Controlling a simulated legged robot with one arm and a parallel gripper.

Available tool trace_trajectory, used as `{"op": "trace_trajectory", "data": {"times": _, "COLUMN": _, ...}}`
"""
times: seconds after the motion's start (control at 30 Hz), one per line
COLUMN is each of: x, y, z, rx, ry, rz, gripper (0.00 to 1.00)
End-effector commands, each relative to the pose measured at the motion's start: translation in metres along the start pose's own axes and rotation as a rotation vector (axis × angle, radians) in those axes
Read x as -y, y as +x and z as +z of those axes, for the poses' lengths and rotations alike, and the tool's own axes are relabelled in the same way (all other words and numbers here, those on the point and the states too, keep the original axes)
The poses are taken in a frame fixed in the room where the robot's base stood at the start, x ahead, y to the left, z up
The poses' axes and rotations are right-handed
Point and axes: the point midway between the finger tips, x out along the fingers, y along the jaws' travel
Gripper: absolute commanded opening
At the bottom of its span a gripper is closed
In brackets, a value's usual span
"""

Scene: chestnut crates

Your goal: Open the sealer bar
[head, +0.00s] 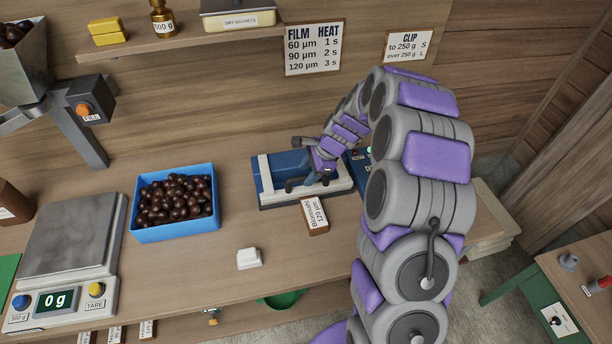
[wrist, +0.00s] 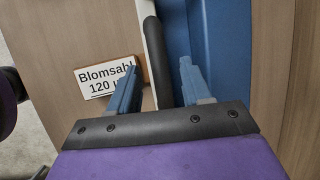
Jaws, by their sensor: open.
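The sealer (head: 264,177) is a blue unit with a pale front bar and edge, lying on the bench in the head view. My gripper (head: 309,181) is over its front side. In the wrist view my gripper (wrist: 158,72) is open, with one blue-grey finger on each side of a black rod-like handle (wrist: 157,50). No firm contact on the handle shows. My arm hides part of the sealer's right end in the head view.
A wooden label block (head: 315,215) reading "Blomsahl 120 µm" stands at the sealer's front; it also shows in the wrist view (wrist: 98,90). A blue crate of chestnuts (head: 177,233) sits left, beside a scale (head: 75,240) reading 0 g. A small white block (head: 249,259) lies in front.

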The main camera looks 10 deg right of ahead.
Motion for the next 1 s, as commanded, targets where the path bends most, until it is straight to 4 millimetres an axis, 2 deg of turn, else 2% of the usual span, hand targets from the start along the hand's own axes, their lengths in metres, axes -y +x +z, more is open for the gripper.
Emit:
{"op": "trace_trajectory", "data": {"times": 0.2, "x": 0.000, "y": 0.014, "z": -0.002, "rx": 0.001, "ry": 0.002, "rz": -0.002, "gripper": 0.48}}
{"op": "trace_trajectory", "data": {"times": 0.47, "x": 0.000, "y": 0.017, "z": 0.004, "rx": -0.005, "ry": 0.000, "rz": 0.000, "gripper": 0.48}}
{"op": "trace_trajectory", "data": {"times": 1.0, "x": 0.000, "y": 0.015, "z": -0.002, "rx": -0.001, "ry": 0.002, "rz": -0.002, "gripper": 0.00}}
